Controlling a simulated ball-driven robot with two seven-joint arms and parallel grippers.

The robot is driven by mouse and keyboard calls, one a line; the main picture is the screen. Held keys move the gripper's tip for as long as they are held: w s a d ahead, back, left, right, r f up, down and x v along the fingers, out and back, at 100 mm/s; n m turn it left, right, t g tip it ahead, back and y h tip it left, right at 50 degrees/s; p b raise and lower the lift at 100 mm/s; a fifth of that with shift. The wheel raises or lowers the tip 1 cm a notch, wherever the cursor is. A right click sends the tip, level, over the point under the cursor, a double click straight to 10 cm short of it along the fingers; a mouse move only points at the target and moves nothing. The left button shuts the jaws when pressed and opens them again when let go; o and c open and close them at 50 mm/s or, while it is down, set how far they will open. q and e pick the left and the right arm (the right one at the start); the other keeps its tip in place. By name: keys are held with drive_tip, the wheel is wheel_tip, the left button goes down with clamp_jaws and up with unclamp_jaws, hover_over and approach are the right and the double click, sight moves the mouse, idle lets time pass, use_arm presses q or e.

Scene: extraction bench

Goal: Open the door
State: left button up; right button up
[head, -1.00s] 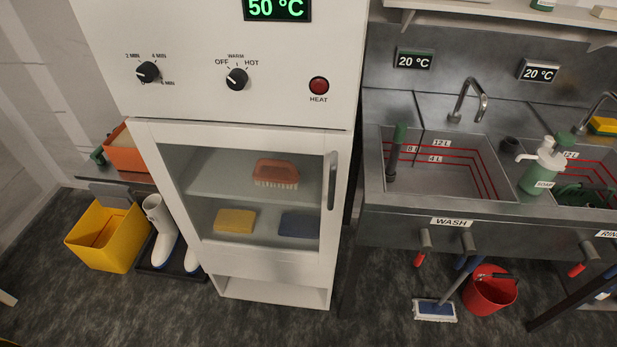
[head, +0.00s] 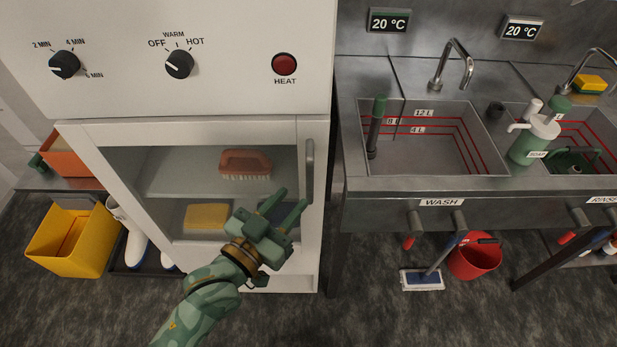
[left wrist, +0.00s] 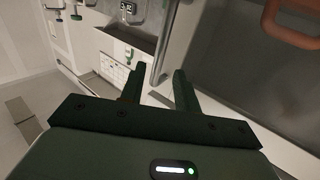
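The white cabinet's glass door (head: 190,122) is shut in the head view. Its grey vertical handle (head: 309,170) is on the right side of the door; it also shows in the left wrist view (left wrist: 164,45). My green left gripper (head: 295,197) is in front of the lower right of the door, with its fingertips near the lower end of the handle. The handle appears beyond the fingers, and no contact is visible. My right gripper is not in view.
Behind the glass are an orange brush (head: 245,163), a yellow sponge (head: 206,216) and a partly hidden blue one. A steel sink counter (head: 350,186) stands close on the right. A yellow bin (head: 70,243) and white boots (head: 134,247) are on the floor at left.

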sight(308, 182)
use_arm(q)
drive_tip(key=b+x, duration=0.1)
drive_tip(key=x, duration=0.6)
drive_tip(key=shift+w+d, duration=0.2)
drive_tip(key=shift+c, duration=0.3)
drive_tip(key=shift+s, duration=0.1)
clamp_jaws()
